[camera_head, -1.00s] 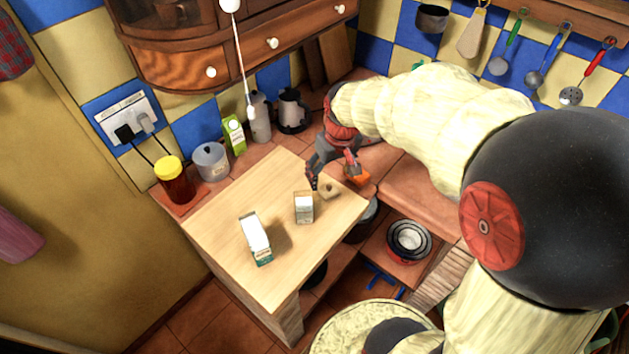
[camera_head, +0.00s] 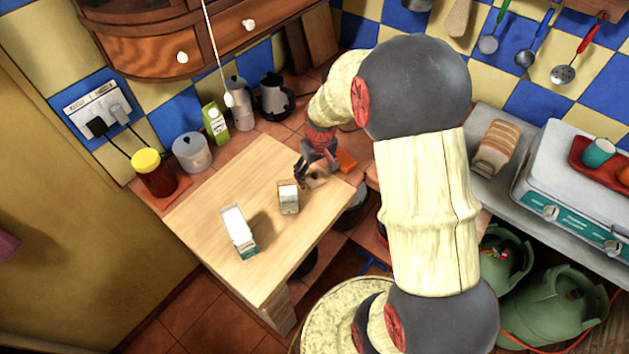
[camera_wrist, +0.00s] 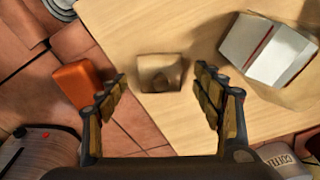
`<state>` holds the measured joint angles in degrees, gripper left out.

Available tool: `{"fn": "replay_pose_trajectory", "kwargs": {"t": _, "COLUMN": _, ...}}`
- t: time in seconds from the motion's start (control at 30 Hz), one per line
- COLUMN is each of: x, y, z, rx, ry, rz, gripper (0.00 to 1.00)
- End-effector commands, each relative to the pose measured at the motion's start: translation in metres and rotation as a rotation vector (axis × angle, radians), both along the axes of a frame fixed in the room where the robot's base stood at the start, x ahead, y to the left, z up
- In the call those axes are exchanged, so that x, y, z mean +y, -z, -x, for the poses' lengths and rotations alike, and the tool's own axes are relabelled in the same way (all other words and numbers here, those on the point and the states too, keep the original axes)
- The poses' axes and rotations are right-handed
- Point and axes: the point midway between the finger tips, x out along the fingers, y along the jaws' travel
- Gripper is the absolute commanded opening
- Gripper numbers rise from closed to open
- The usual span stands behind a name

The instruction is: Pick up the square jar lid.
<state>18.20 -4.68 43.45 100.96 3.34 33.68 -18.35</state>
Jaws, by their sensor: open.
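My gripper (camera_wrist: 162,84) is open, with one finger towards each side of the lid in the wrist view. Nothing is between the fingers, and the lid appears just ahead of the fingertips.
An orange block (camera_head: 346,160) is beside my gripper, off the board. Jars and a coffee pot (camera_head: 238,100) line the wall.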

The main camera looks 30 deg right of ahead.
Motion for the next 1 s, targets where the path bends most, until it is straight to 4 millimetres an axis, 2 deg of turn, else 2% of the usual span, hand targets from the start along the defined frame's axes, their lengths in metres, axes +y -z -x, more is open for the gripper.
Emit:
{"fn": "replay_pose_trajectory", "kwargs": {"t": 0.03, "x": 0.0001, "y": 0.0085, "z": -0.0009, "rx": 0.001, "ry": 0.0, "rz": 0.0, "gripper": 0.67}}
{"fn": "replay_pose_trajectory", "kwargs": {"t": 0.1, "x": 0.0001, "y": 0.0133, "z": -0.0016, "rx": 0.001, "ry": 0.0, "rz": 0.0, "gripper": 0.67}}
{"fn": "replay_pose_trajectory", "kwargs": {"t": 0.33, "x": 0.0, "y": 0.0131, "z": -0.0021, "rx": -0.001, "ry": 0.0, "rz": 0.0, "gripper": 0.66}}
{"fn": "replay_pose_trajectory", "kwargs": {"t": 1.0, "x": 0.0, "y": 0.0131, "z": -0.002, "rx": -0.001, "ry": 0.0, "rz": 0.0, "gripper": 0.28}}
